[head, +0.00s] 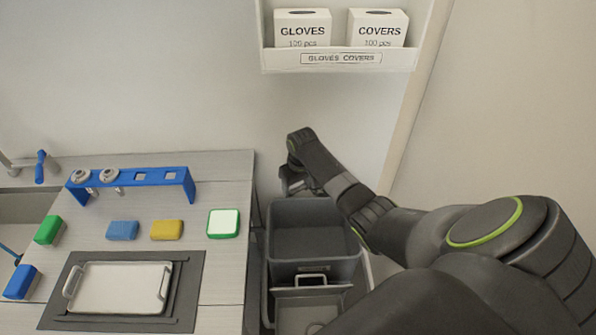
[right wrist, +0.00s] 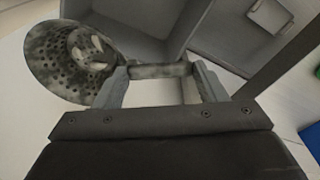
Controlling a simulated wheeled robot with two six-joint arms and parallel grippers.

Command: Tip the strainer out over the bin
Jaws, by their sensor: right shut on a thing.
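My right gripper (right wrist: 160,80) is shut on the handle (right wrist: 160,70) of the strainer (right wrist: 60,65) in the right wrist view. The strainer is a dull, mottled metal bowl with many holes, to the left of the fingers. A few pale bits show around its middle. In the head view my right gripper (head: 291,184) is at the far rim of the grey bin (head: 315,272), and the strainer there cannot be made out clearly. Grey bin walls (right wrist: 212,38) show behind the handle in the right wrist view. My left gripper is not in view.
The counter (head: 225,275) left of the bin holds a metal tray (head: 118,290), several coloured blocks and a blue rack (head: 135,177). A shelf (head: 340,60) with glove and cover boxes hangs on the wall above. A side wall (head: 500,110) stands to the right.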

